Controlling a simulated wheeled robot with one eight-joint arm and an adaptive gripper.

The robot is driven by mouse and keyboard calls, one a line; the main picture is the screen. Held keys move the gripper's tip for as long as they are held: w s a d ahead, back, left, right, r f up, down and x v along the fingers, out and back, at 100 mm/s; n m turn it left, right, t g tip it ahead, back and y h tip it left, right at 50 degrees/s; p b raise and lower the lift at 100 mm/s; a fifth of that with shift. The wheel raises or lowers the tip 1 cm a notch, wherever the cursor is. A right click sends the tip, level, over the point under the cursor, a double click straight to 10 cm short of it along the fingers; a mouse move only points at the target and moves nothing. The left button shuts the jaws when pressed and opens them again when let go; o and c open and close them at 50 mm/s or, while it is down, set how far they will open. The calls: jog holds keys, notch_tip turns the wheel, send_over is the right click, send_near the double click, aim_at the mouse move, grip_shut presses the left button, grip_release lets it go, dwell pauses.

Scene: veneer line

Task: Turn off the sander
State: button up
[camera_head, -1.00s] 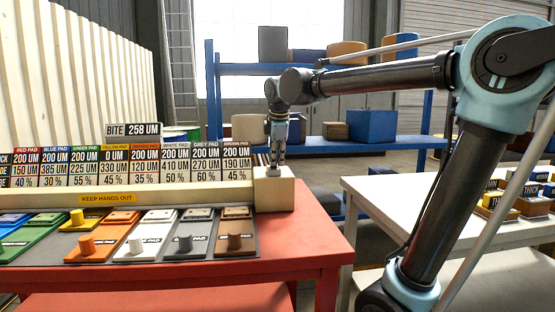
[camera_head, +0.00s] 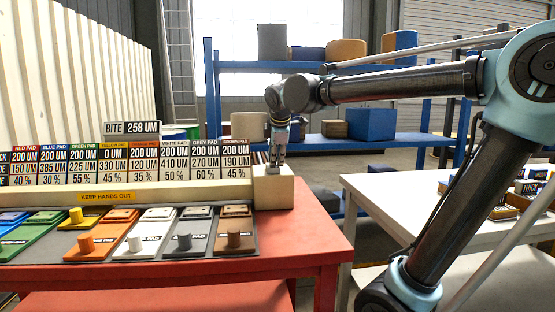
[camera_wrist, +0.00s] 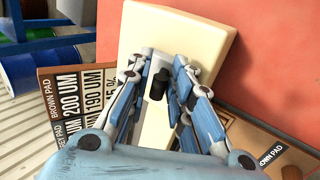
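The sander's bench has a yellow "KEEP HANDS OUT" strip (camera_head: 106,197) and a cream end block (camera_head: 272,192) at its right end. The block also shows in the wrist view (camera_wrist: 190,35), with a small black switch-like part (camera_wrist: 158,85) on it. My gripper (camera_head: 276,168) points down right over the block in the head view. In the wrist view, my gripper (camera_wrist: 159,78) has its fingers apart, one on each side of the black part. I cannot tell whether the fingers touch it. The gripper hides the part's position in the head view.
Several pad placards (camera_head: 130,165) and a "BITE 258 UM" sign (camera_head: 131,128) stand behind the strip. Coloured pad panels with knobs, such as the brown one (camera_head: 236,237), lie in front. A white table (camera_head: 390,199) stands right; blue shelving (camera_head: 400,141) is behind.

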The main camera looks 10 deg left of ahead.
jog(key=shift+s, duration=0.1)
dwell(0.3)
jog(key=v, duration=0.7)
jog(key=shift+s+r, duration=0.15)
jog(key=shift+r, duration=0.25)
jog(key=shift+d, duration=0.15)
jog(key=s+d+f+m+h, duration=0.1)
jog(key=d+f+m, duration=1)
jog(key=d, duration=0.4)
jog(key=s+d+f+m+h, duration=0.1)
jog(key=d+f+m, duration=0.9)
jog(key=d+f, duration=0.35)
jog(key=s+f+g, duration=0.4)
jog(key=s+f, duration=0.6)
jog(key=s, duration=0.5)
jog(key=shift+s+d+f, duration=0.25)
jog(key=shift+d+f, duration=0.1)
jog(key=shift+d, duration=0.1)
